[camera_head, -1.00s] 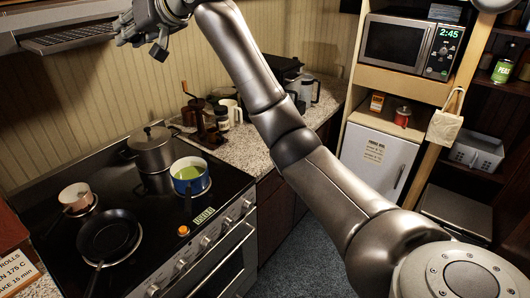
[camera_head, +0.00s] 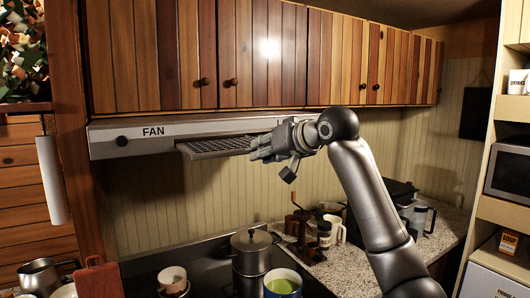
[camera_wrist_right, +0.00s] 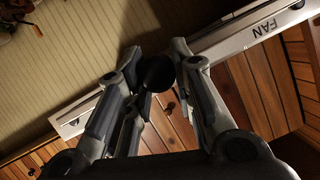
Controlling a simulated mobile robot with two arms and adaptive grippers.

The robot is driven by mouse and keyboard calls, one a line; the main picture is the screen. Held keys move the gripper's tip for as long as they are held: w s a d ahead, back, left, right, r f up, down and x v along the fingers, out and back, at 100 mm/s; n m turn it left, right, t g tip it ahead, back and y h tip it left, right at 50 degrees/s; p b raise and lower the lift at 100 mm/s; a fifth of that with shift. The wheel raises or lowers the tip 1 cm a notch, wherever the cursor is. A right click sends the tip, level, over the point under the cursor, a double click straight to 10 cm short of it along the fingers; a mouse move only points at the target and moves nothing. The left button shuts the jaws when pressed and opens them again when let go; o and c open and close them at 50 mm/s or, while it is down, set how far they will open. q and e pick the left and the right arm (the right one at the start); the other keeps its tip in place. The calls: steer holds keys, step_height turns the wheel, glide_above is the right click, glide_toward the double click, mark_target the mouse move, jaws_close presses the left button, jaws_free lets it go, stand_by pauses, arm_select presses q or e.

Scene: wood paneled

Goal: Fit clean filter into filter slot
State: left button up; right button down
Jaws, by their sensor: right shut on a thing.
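A dark grey mesh filter (camera_head: 212,147) sits under the front edge of the range hood marked FAN (camera_head: 140,134), roughly level, in the head view. My right gripper (camera_head: 258,148) is at the filter's right end, shut on it. Whether the filter is seated in the slot or only beneath it I cannot tell; the slot itself is hidden behind the hood front. My left gripper is not in view.
Wooden cabinets (camera_head: 245,60) are directly above the hood. Below are a stove with a grey lidded pot (camera_head: 251,250) and a pot of green liquid (camera_head: 283,284). A coffee grinder (camera_head: 299,232) and mugs stand on the counter to the right. Open air lies between hood and pots.

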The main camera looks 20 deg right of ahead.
steer(key=shift+w+a+r, duration=0.1)
steer(key=shift+w, duration=0.2)
stand_by(0.7)
stand_by(4.2)
steer(key=shift+s+f, duration=0.1)
steer(key=shift+f, duration=0.5)
steer(key=s+f+m+h+b, duration=0.1)
steer(key=s+f+b, duration=0.3)
steer(key=f, duration=0.8)
steer(key=s+a+f+m+h+b, duration=0.1)
steer(key=s+f+h+b, duration=0.1)
steer(key=s+f+b, duration=0.3)
steer(key=s+a+f+m+t+h+b, duration=0.1)
steer(key=s+f+b, duration=0.4)
steer(key=s+f, duration=0.6)
step_height(320, 180, down, 9)
steer(key=shift+s+r+m+h, duration=0.2)
steer(key=shift+m+h, duration=0.2)
steer(key=shift+m, duration=0.1)
